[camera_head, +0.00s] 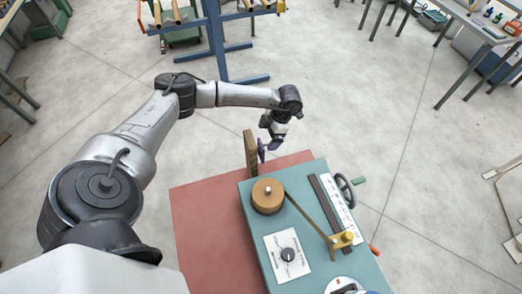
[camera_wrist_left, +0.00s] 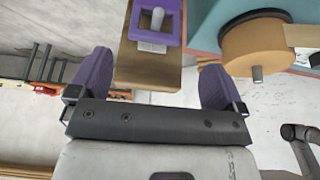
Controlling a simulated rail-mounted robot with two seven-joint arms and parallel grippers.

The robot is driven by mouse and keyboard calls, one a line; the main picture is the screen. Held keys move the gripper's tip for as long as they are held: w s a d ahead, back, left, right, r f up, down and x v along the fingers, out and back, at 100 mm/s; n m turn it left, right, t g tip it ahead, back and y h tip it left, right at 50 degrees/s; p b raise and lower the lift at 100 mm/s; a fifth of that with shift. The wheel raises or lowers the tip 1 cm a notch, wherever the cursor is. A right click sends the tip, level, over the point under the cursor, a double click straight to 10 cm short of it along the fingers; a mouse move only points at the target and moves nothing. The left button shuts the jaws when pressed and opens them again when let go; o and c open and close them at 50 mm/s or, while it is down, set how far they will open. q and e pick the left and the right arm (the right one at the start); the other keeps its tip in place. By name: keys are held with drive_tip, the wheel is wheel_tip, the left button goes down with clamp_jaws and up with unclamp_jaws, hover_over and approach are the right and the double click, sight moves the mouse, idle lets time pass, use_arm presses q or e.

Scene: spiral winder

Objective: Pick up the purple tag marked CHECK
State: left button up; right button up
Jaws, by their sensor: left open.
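The purple tag (camera_wrist_left: 168,38) shows at the top of the left wrist view, flat against a wooden board (camera_wrist_left: 135,65), with a pale peg at its opening. No lettering on it can be read. In the head view the upright board (camera_head: 250,155) stands at the machine's far left corner, with a small purple patch beside it that may be the tag or a finger. My left gripper (camera_wrist_left: 157,62) is open, its two purple fingers apart and nothing between them. The tag lies ahead of the fingertips, roughly between their lines. My right gripper is not in view.
A blue rack (camera_head: 217,40) stands behind.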

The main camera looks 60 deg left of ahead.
sight(261, 143)
use_arm(q)
drive_tip(key=shift+a+p+x, duration=0.15)
drive_tip(key=shift+p+x, duration=0.3)
drive_tip(key=shift+x, duration=0.7)
drive_tip(key=shift+a+p+x, duration=0.15)
drive_tip(key=shift+p+x, duration=0.25)
drive_tip(key=shift+x, duration=0.7)
drive_tip(key=shift+s+f, duration=0.1)
drive_tip(key=shift+f, duration=0.6)
drive_tip(key=shift+a, duration=0.1)
drive_tip(key=c, duration=1.2)
drive_tip(key=shift+r, duration=0.1)
drive_tip(key=shift+c, duration=0.2)
drive_tip(key=shift+r, duration=0.45)
drive_tip(key=shift+w+r+b, duration=0.1)
drive_tip(key=shift+w+b, duration=0.2)
drive_tip(key=shift+b, duration=0.2)
drive_tip(key=w+d+b, duration=0.3)
drive_tip(key=w+b, duration=0.5)
drive_tip(key=w, duration=0.9)
drive_tip(key=shift+r, duration=0.15)
